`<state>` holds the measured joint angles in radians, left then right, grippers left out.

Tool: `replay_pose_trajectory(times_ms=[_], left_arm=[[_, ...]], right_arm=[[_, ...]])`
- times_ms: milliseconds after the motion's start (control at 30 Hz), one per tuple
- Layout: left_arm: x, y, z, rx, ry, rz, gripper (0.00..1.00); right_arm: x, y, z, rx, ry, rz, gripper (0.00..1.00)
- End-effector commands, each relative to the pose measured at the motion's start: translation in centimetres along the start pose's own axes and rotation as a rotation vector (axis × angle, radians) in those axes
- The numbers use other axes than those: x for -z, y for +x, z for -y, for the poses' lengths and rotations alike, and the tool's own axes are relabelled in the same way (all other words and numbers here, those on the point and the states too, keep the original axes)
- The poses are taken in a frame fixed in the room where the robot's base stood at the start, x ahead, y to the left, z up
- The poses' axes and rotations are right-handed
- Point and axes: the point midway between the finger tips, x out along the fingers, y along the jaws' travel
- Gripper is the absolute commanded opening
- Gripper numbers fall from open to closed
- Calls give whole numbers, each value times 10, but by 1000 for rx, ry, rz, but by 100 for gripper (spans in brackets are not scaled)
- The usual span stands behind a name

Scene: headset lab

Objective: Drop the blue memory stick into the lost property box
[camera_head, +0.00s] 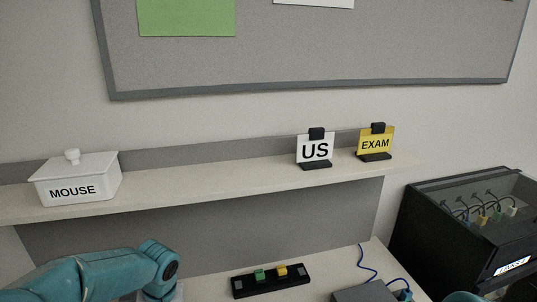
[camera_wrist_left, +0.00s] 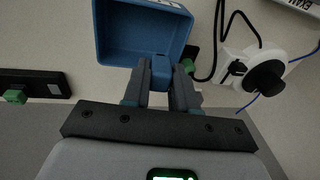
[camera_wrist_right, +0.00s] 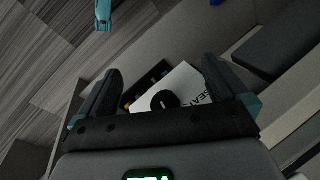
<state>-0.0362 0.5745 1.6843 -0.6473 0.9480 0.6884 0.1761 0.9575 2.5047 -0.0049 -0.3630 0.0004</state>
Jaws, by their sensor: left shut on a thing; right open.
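In the left wrist view the blue memory stick (camera_wrist_left: 161,66) is between the fingertips of my left gripper (camera_wrist_left: 161,76), which is shut on it. Beyond it is an open blue box (camera_wrist_left: 118,32) with white lettering cut off at the top edge; I take it as the lost property box. The stick overlaps the box's near rim in this view, and I cannot tell its height above the box. My right gripper (camera_wrist_right: 158,82) is open and empty in the right wrist view.
The shelf holds a lidded white MOUSE box (camera_head: 75,180), a US sign (camera_head: 315,150) and an EXAM sign (camera_head: 376,142). A black strip (camera_head: 270,281) with green and yellow pieces lies below. A black case (camera_head: 470,230) stands right. A white round fixture (camera_wrist_left: 250,62) is beside the blue box.

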Motion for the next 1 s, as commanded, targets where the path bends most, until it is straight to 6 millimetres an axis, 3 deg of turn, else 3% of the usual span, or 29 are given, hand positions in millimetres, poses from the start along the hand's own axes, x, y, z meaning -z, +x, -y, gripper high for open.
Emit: replay_pose_trajectory(times_ms=[67,100,200,567,667,1000], left_arm=[[0,-1,0,0,0,0,0],[0,-1,0,0,0,0,30],[0,-1,0,0,0,0,57],[0,-7,0,0,-1,-2,57],[1,-22,0,-1,-2,-5,57],[1,-111,-1,-3,-1,-4,57]], right_arm=[[0,-1,0,0,0,0,100],[0,-1,0,0,0,0,100],[0,-1,0,0,0,0,100],[0,0,0,0,0,0,100],[0,2,-1,0,0,0,100],[0,5,-2,0,0,0,100]])
